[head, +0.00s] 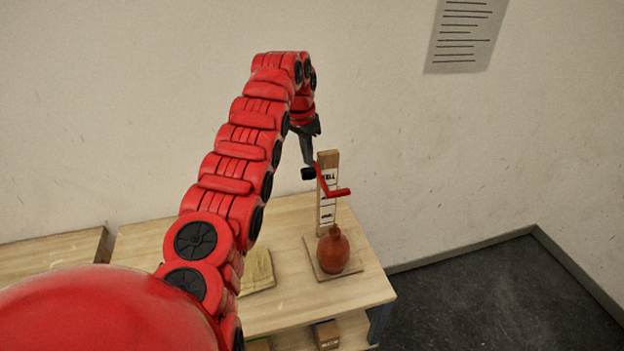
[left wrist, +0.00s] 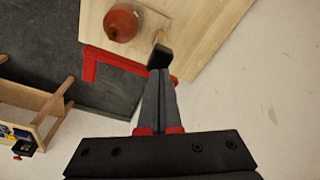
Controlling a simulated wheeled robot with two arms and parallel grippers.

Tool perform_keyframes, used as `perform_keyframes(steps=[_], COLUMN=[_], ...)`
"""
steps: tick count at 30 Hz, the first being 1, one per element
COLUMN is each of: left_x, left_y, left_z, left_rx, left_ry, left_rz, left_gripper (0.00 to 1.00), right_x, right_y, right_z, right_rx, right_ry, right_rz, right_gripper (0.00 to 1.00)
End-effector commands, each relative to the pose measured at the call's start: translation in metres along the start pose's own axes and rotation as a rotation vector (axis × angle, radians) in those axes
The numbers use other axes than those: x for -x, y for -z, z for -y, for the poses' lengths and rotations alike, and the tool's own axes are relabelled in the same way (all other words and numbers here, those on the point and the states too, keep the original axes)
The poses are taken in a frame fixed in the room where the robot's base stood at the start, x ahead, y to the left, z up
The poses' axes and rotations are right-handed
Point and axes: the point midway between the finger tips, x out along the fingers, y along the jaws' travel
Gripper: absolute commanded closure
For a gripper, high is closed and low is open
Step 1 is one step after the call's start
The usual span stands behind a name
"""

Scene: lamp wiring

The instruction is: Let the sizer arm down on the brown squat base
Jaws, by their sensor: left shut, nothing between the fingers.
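The brown squat base (head: 333,252) stands on the sizer's flat wooden board (head: 350,268) near the table's right end; its rounded top also shows in the left wrist view (left wrist: 121,22). The sizer's upright post (head: 327,215) stands behind it with printed marks. The red sizer arm (head: 338,192) sticks out from the post, raised with a clear gap above the base; it also shows in the left wrist view (left wrist: 92,65). My left gripper (head: 308,173) is shut and empty, beside the post's upper part. I cannot tell whether its tips touch the sizer arm. My right gripper is out of view.
The wooden table (head: 295,215) has a flat wooden piece (head: 258,270) left of the sizer and a lower shelf with a small box (head: 326,334). The wall is close behind. Another wooden table (left wrist: 45,105) shows in the left wrist view.

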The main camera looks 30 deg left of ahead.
Motion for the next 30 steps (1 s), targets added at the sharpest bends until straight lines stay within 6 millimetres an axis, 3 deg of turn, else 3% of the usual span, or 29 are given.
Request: perform_keyframes(steps=[15, 30], left_x=[-0.002, -0.021], left_y=[0.000, -0.003], left_z=[0.000, 0.000], left_rx=[0.000, 0.000], left_ry=[0.000, 0.000], left_rz=[0.000, 0.000], left_gripper=[1.00, 1.00], right_x=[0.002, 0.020], right_y=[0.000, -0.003], right_z=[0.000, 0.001], right_rx=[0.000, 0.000], right_ry=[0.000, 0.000], right_rz=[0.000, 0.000], right_gripper=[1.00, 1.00])
